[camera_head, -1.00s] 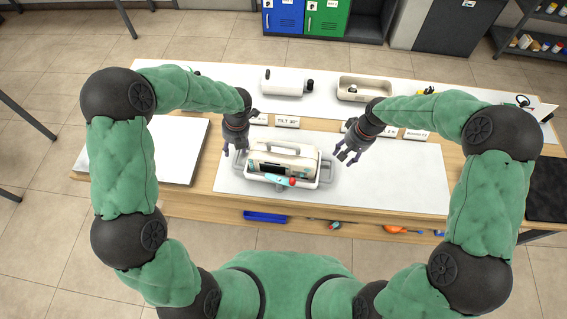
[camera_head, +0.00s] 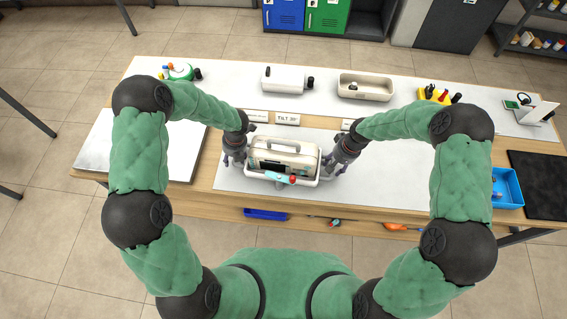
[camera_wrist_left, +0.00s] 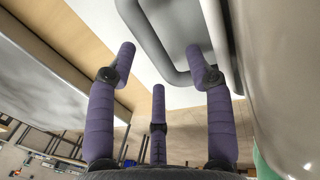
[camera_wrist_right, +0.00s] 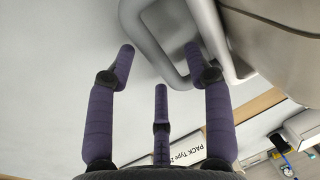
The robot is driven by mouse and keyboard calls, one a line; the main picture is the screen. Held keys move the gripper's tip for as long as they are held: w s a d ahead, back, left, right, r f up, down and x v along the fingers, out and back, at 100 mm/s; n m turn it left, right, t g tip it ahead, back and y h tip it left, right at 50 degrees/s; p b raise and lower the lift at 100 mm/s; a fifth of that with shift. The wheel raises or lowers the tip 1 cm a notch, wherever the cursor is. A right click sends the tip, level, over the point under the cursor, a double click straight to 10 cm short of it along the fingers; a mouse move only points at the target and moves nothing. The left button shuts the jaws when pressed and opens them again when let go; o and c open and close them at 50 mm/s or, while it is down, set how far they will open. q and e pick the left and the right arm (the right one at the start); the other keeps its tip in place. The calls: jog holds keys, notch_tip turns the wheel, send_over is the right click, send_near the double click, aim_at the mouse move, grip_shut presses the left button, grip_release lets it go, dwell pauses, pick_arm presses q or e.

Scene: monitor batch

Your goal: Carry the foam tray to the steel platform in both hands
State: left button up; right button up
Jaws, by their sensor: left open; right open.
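The pale foam tray (camera_head: 262,178) sits on the white mat in the middle of the table and holds a grey-white device with a carrying handle (camera_head: 284,148). The flat pale steel platform (camera_head: 182,150) lies left of it. My left gripper (camera_head: 232,163) is open at the tray's left end; its fingers are around or beside the grey handle loop (camera_wrist_left: 172,72) in the left wrist view. My right gripper (camera_head: 336,168) is open at the right end, with its fingers close to the other handle loop (camera_wrist_right: 172,77). Contact cannot be told.
Behind the tray stand a white device (camera_head: 285,78), a beige bin (camera_head: 365,87) and small label signs (camera_head: 287,119). A blue bin (camera_head: 508,187) and a black mat (camera_head: 540,182) are at the right. The white mat (camera_head: 395,180) is clear right of the tray.

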pick_arm(q)
jog(key=shift+f, duration=0.2)
pick_arm(e)
jog(key=shift+f, duration=0.2)
pick_arm(q)
grip_shut()
pick_arm(e)
grip_shut()
pick_arm(q)
jog(key=shift+w+r, duration=0.1)
jog(key=shift+r, duration=0.1)
pick_arm(e)
jog(key=shift+r, duration=0.2)
